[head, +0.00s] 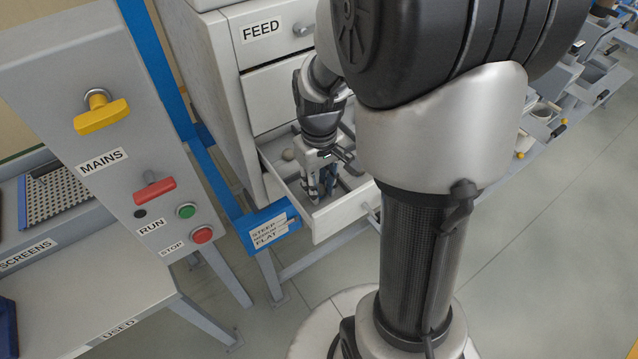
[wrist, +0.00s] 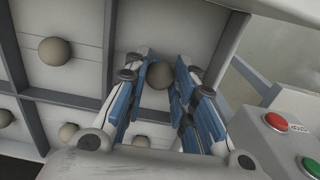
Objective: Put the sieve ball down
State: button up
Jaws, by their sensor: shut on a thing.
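My gripper (head: 320,192) reaches down into an open drawer (head: 342,218) of the white cabinet. In the wrist view my gripper (wrist: 160,82) has its two blue-padded fingers closed on a round grey-beige sieve ball (wrist: 160,75), held between the fingertips. It is over or in one compartment of the drawer; I cannot tell whether the ball touches the floor. Another ball (wrist: 54,51) lies in the compartment to the left, and it or a similar ball (head: 289,154) shows in the head view. The held ball is hidden in the head view.
Grey dividers (wrist: 104,50) split the drawer; more balls (wrist: 68,132) lie in nearer compartments. The drawer wall rises close right of my fingers. The control panel (head: 140,190) with MAINS, RUN and STOP stands left.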

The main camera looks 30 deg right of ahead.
jog(key=shift+f, duration=0.25)
jog(key=o, duration=0.8)
notch_tip(320, 180, up, 11)
jog(key=p, duration=0.3)
jog(key=s+a+r+t, duration=0.2)
jog(key=s+a+r, duration=0.2)
jog(key=s+a, duration=0.1)
jog(key=s+a+r+t, duration=0.2)
jog(key=s+a+r, duration=0.2)
jog(key=s, duration=0.4)
jog(key=shift+s+a+r+t, duration=0.25)
jog(key=shift+a+t, duration=0.05)
jog(key=shift+a, duration=0.55)
